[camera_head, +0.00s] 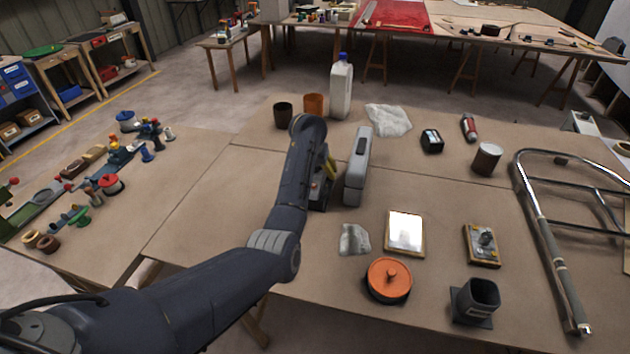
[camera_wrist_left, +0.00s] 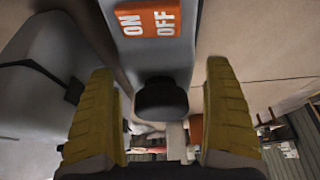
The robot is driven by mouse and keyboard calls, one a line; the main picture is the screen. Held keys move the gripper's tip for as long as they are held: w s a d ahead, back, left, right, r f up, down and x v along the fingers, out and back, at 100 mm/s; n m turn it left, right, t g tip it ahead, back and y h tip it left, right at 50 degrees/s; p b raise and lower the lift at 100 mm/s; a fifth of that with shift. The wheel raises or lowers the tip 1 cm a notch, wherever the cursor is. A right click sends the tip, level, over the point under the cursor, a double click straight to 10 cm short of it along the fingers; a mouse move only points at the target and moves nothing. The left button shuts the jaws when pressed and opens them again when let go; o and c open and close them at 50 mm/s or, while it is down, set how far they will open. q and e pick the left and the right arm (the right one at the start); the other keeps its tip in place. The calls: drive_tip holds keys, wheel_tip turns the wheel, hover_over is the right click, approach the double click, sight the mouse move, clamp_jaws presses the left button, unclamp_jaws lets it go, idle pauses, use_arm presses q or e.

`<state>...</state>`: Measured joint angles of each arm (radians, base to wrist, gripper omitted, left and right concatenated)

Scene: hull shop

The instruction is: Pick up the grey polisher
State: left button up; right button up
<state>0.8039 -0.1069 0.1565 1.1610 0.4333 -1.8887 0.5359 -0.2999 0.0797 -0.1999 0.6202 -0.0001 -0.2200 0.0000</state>
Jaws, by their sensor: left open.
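A grey tool with an orange ON/OFF label, which I take for the grey polisher (camera_wrist_left: 180,58), shows in the left wrist view between the fingers, with a black knob at its end. In the head view the polisher (camera_head: 317,191) is mostly hidden behind my left arm. My left gripper (camera_wrist_left: 163,118) is open, one yellow-padded finger on each side of the tool. Whether the pads touch it I cannot tell. In the head view the left gripper (camera_head: 328,170) points down at the table. My right gripper is not in view.
A tall grey object (camera_head: 357,165) with a dark slot stands close right of the left gripper. Behind are an orange cup (camera_head: 313,104), a dark cup (camera_head: 283,116) and a white bottle (camera_head: 341,90). An orange lidded pot (camera_head: 389,279) and a metal frame (camera_head: 551,235) are nearer and right.

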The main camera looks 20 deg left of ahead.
use_arm(q)
drive_tip(key=shift+w+f, duration=0.2)
drive_tip(key=shift+f, duration=0.25)
drive_tip(key=c, duration=1.7)
drive_tip(key=shift+o, duration=0.2)
drive_tip(key=shift+r, duration=0.1)
